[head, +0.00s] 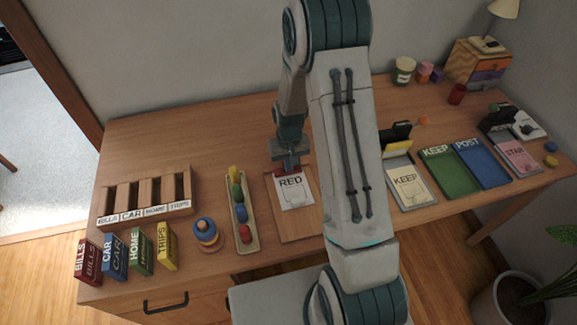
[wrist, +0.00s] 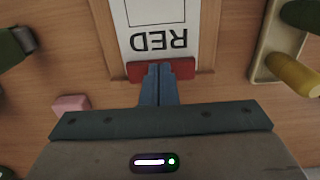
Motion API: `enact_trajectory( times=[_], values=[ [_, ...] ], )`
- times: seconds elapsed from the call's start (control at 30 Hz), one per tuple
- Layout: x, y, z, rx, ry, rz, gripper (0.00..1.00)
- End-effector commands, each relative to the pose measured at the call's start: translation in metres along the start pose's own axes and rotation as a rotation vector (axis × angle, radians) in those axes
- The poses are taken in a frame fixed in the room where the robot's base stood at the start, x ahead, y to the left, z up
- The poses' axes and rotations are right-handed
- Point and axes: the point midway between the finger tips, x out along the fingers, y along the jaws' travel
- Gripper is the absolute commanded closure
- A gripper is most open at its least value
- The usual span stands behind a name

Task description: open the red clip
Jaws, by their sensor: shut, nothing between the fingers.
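The red clip (wrist: 182,69) is a red bar at the top edge of a wooden clipboard (wrist: 206,50). It lies across the end of a white sheet marked RED (wrist: 160,18). My gripper (wrist: 158,68) is shut, with its blue-grey fingertips together over the middle of the clip. I cannot tell whether they touch it. In the head view my gripper (head: 291,165) is above the board's far end. The clip there is mostly hidden behind it, and the sheet (head: 295,191) lies flat on the board (head: 289,225).
A tray of coloured pieces (head: 251,243) lies just left of the board. A stacking toy (head: 206,233), a slotted wooden holder (head: 110,215) and several labelled boxes (head: 115,260) are farther left. A KEEP card (head: 408,188) lies to the right. A pink block (wrist: 71,105) is near the gripper.

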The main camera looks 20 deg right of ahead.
Motion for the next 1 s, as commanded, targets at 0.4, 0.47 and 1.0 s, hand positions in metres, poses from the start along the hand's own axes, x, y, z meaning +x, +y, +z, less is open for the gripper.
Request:
enact_trajectory(
  times=[0.4,0.47,1.0],
  values=[
    [0.000,0.000,-0.011,0.000,0.000,0.000,1.00],
    [0.001,0.000,-0.012,0.000,0.000,0.000,1.00],
    [-0.005,0.000,-0.009,0.000,0.000,0.000,1.00]
  ],
)
